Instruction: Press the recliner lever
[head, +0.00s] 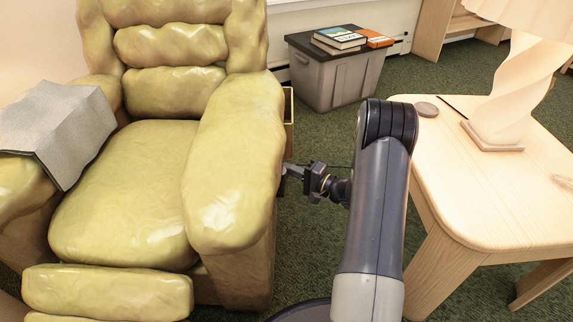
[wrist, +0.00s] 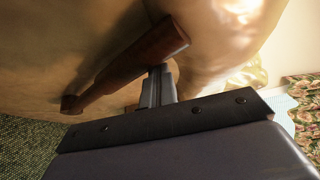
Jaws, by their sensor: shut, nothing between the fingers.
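The yellow-green padded recliner (head: 130,200) fills the left of the head view, with its footrest (head: 108,293) at the front. Its lever, a reddish-brown wooden bar (wrist: 125,70), shows in the wrist view, running slantwise along the recliner's side panel. My gripper (head: 288,170) is shut and empty, beside the recliner's right armrest. In the wrist view its fingertips (wrist: 159,72) are right by the upper end of the lever; I cannot tell whether they touch it. In the head view the lever is mostly hidden by the armrest and gripper.
A grey bin (head: 335,80) with books stands behind. A grey cloth (head: 55,125) drapes the far armrest. Green carpet lies between recliner and table.

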